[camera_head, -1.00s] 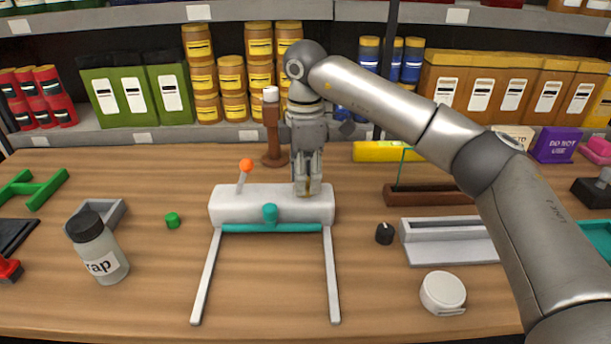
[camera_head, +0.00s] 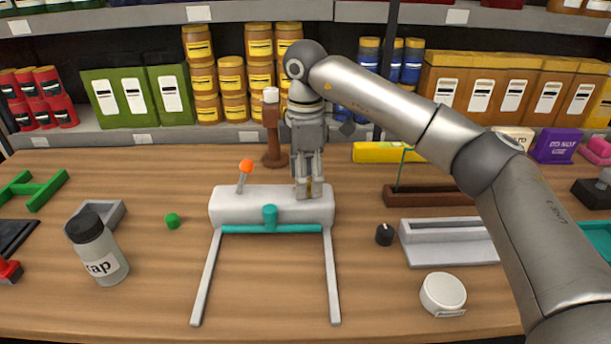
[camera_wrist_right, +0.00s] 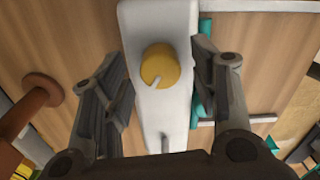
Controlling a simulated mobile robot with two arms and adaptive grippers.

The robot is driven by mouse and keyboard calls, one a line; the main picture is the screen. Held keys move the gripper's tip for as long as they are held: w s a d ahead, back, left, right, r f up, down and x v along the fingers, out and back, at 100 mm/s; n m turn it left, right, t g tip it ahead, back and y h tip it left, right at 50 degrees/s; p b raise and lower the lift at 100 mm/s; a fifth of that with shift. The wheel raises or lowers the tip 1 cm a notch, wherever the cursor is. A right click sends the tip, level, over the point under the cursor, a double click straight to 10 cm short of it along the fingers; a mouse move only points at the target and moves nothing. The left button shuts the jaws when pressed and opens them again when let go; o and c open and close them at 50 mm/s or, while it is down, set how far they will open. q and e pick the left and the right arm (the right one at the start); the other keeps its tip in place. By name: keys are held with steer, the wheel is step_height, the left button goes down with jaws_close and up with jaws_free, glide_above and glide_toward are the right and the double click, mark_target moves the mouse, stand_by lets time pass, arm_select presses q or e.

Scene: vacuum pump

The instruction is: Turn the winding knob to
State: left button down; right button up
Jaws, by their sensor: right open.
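The winding knob (camera_wrist_right: 160,66) is a round yellow-orange knob with a pale pointer mark. It sits on a white device (camera_head: 232,205) with a teal bar and two pale legs, on the table. In the wrist view the mark points toward the lower left. My right gripper (camera_head: 308,190) comes down from above over the right part of the device. In the wrist view its two fingers stand apart, one on each side of the knob, with visible gaps to it. In the head view the fingers mostly hide the knob. My left gripper is not in view.
A lever with an orange ball (camera_head: 246,166) stands on the device's left end. A brown post (camera_head: 271,135) stands close behind my gripper.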

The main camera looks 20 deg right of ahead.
step_height(320, 180, up, 12)
stand_by(0.4)
